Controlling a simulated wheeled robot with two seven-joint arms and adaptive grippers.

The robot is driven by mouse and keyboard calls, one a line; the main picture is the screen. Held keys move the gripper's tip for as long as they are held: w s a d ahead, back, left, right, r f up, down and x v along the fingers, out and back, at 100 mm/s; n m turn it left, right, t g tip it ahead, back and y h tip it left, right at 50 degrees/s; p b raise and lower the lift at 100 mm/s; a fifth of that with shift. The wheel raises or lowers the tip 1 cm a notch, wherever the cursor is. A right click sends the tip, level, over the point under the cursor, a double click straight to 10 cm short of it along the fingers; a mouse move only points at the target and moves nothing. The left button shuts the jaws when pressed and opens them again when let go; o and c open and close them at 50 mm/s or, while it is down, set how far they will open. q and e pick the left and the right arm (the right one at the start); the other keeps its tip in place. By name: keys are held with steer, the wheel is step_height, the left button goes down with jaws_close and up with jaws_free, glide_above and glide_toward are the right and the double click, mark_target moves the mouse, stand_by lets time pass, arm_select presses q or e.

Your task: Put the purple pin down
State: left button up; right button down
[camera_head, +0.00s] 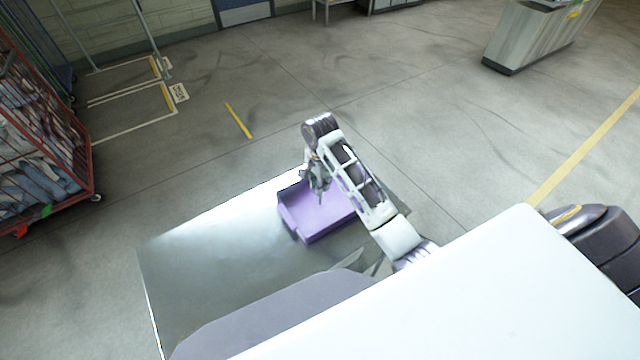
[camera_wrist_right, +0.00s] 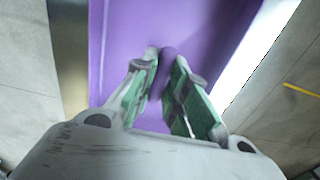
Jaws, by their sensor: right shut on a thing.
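My right gripper (camera_head: 319,194) hangs fingers down over the purple bin (camera_head: 295,222) on the metal table. My left gripper is not in view.
The shiny metal table (camera_head: 205,255) is bare to the left of the bin. A red cage cart (camera_head: 45,150) with bundled goods stands on the floor at far left. A grey counter (camera_head: 535,40) stands at the back right. The floor between is open.

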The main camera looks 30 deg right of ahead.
steer(key=c, duration=1.4)
jaws_free()
steer(key=shift+c, duration=0.2)
step_height(320, 180, up, 4)
steer(key=shift+f+p, duration=0.15)
steer(key=shift+p, duration=0.35)
steer(key=shift+r+p, duration=1.3)
steer(key=shift+r, duration=0.15)
steer(key=shift+w+r, duration=0.2)
steer(key=shift+r, duration=0.4)
steer(key=shift+s+r, duration=0.15)
steer(key=shift+r, duration=0.55)
step_height(320, 180, up, 3)
steer(key=shift+f, duration=0.1)
